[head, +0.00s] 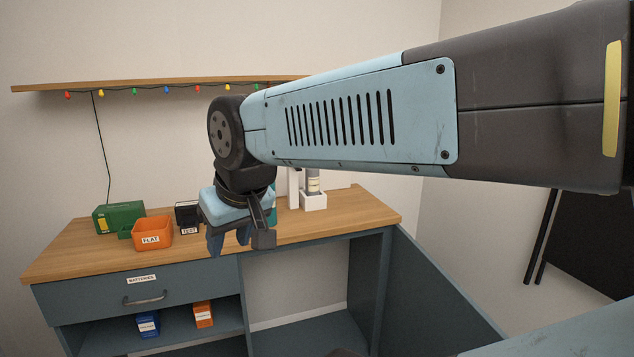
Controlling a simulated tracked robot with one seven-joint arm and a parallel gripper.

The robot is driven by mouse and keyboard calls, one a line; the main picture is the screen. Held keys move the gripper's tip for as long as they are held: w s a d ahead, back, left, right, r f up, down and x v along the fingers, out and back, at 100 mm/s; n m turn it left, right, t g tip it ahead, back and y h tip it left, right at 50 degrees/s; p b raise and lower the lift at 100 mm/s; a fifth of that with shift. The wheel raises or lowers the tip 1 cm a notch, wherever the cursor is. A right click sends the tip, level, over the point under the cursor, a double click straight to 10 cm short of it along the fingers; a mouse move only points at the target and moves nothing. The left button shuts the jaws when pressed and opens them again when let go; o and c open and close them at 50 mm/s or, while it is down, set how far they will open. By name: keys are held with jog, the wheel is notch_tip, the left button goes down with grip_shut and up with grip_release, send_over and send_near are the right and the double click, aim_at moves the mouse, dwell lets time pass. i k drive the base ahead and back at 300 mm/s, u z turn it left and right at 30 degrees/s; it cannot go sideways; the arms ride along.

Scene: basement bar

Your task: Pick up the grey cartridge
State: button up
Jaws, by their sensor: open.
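A grey cylinder with a pale band (313,184) stands upright in a white square holder (314,201) at the back right of the wooden counter. It looks like the grey cartridge, but its upper part is hidden behind my arm. My gripper (230,242) points down, open, near the counter's front edge, to the left of the holder and apart from it. I see nothing between its fingers.
An orange FLAT bin (152,232), a green box (118,217) and a black TEST box (187,215) stand left on the counter (355,213). Below are a BATTERIES drawer (145,298) and a shelf with blue (148,324) and orange (203,314) bins. The counter's right end is clear.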

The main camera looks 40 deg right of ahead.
aim_at(312, 176)
jog(key=z, duration=0.05)
jog(key=i, duration=0.45)
jog(key=z, duration=0.2)
jog(key=k, duration=0.9)
jog(key=z, duration=0.2)
jog(key=i, duration=1.35)
jog(key=u, duration=0.1)
